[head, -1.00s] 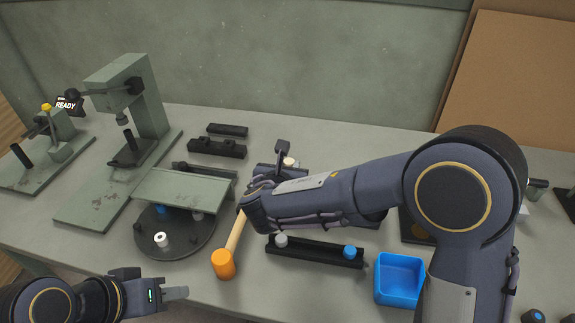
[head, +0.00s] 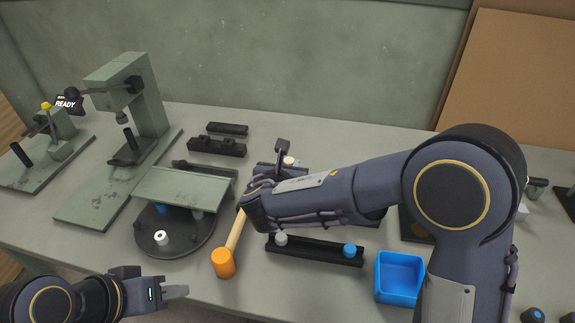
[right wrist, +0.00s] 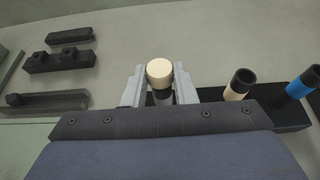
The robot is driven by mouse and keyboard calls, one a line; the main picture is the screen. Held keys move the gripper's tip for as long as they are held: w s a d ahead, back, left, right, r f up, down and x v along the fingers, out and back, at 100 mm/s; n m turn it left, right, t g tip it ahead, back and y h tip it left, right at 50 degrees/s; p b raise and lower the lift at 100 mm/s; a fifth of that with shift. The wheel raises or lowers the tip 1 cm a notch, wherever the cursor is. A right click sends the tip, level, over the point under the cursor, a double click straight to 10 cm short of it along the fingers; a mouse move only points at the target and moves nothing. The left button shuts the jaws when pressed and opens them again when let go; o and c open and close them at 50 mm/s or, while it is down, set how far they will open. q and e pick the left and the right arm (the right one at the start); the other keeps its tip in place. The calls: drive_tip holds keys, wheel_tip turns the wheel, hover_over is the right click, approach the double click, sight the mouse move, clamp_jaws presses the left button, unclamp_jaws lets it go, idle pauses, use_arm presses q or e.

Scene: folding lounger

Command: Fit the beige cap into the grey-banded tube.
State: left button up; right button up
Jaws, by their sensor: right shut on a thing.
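The beige cap (right wrist: 159,73) is between the two grey fingers of my right gripper (right wrist: 160,88), which is shut on it. It also shows in the head view (head: 289,160), just beyond my right wrist. A dark round piece (right wrist: 163,97) shows directly beneath the cap. I cannot tell whether this is the grey-banded tube or whether the cap touches it; no grey band is visible. To the right in the wrist view stand an open beige-banded tube (right wrist: 239,85) and a blue-banded tube (right wrist: 300,83). My left gripper (head: 174,291) is low at the front left, away from these.
A black tray (head: 315,252) with a grey cap and a blue cap lies in front of my right arm. An orange mallet (head: 223,263), a blue bin (head: 399,278) and a turntable (head: 180,245) are nearby. A green press (head: 145,95) stands back left.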

drive_tip(key=o, duration=1)
drive_tip(key=v, duration=0.7)
drive_tip(key=shift+s+a+r+b, duration=0.1)
drive_tip(key=shift+s+r+b, duration=0.1)
drive_tip(key=shift+s+b, duration=0.15)
